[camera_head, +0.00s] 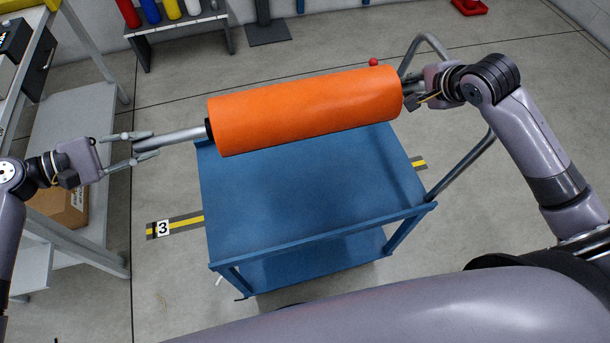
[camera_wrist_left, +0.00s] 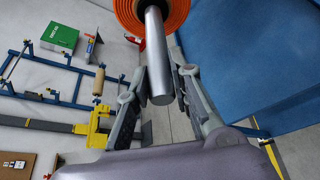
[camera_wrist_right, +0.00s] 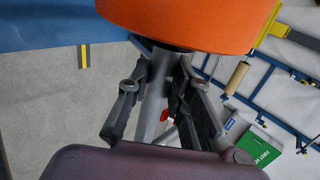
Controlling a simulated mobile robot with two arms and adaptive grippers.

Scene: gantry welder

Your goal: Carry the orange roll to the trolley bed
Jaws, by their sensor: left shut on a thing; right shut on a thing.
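The orange roll (camera_head: 305,108) lies roughly level across the far part of the blue trolley bed (camera_head: 300,195) in the head view. It appears above the bed, but I cannot tell the gap. A bare metal shaft (camera_head: 170,140) sticks out of each end. My left gripper (camera_head: 146,147) is shut on the left shaft end, and the left wrist view shows the shaft (camera_wrist_left: 159,60) between its fingers. My right gripper (camera_head: 413,90) is shut on the right shaft end, close to the roll. The right wrist view shows that shaft (camera_wrist_right: 155,95) between the fingers.
The trolley's grey handle (camera_head: 466,165) rises on the right, near my right arm. A bench with a cardboard box (camera_head: 62,205) stands at the left. A shelf with coloured cylinders (camera_head: 180,22) is at the back. The bed's near part is clear.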

